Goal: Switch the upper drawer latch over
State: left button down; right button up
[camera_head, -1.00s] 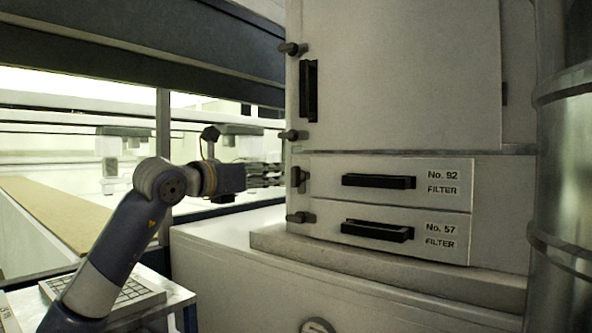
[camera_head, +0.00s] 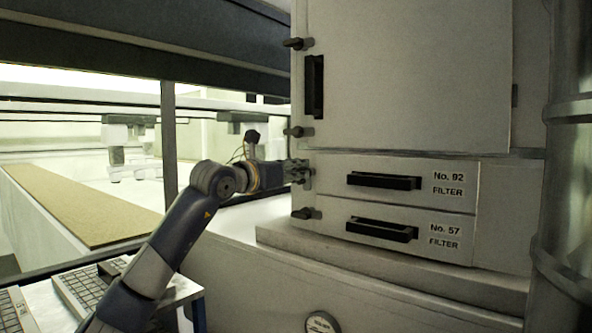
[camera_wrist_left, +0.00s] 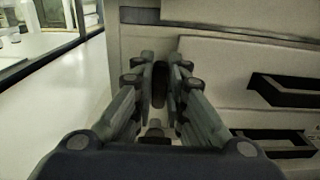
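The upper drawer latch (camera_wrist_left: 160,84) is a dark upright knob on the cabinet face, left of the upper drawer marked No. 92 (camera_head: 416,184). My left gripper (camera_head: 304,171) is at this latch and mostly covers it in the head view. In the left wrist view my gripper (camera_wrist_left: 161,66) has one finger on each side of the latch. The fingers stand apart, and I cannot tell whether they touch it. My right gripper is in neither view.
A lower latch (camera_head: 306,213) sits just below, beside the drawer marked No. 57 (camera_head: 400,232). Two more latches (camera_head: 293,43) (camera_head: 295,132) and a handle (camera_head: 314,87) are above. A ledge (camera_head: 380,262) juts out beneath the drawers, and a metal pipe (camera_head: 565,190) stands at right.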

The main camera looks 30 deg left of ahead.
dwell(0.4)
pick_arm(q)
jog(key=n+b, duration=0.2)
jog(key=n, duration=0.1)
jog(key=shift+a+f+n, duration=0.1)
jog(key=shift+a+n, duration=0.1)
jog(key=shift+n, duration=0.1)
jog(key=shift+a+f+n+b, duration=0.15)
jog(key=shift+n+b, duration=0.45)
jog(key=shift+n, duration=1.75)
jog(key=shift+a+f+n+b, duration=0.2)
jog(key=shift+n+b, duration=0.35)
jog(key=shift+n, duration=1.85)
jog(key=shift+a+f+n+b, duration=0.15)
jog(key=shift+n+b, duration=0.45)
jog(key=shift+n, duration=1.75)
jog(key=c, duration=1.6)
grip_release()
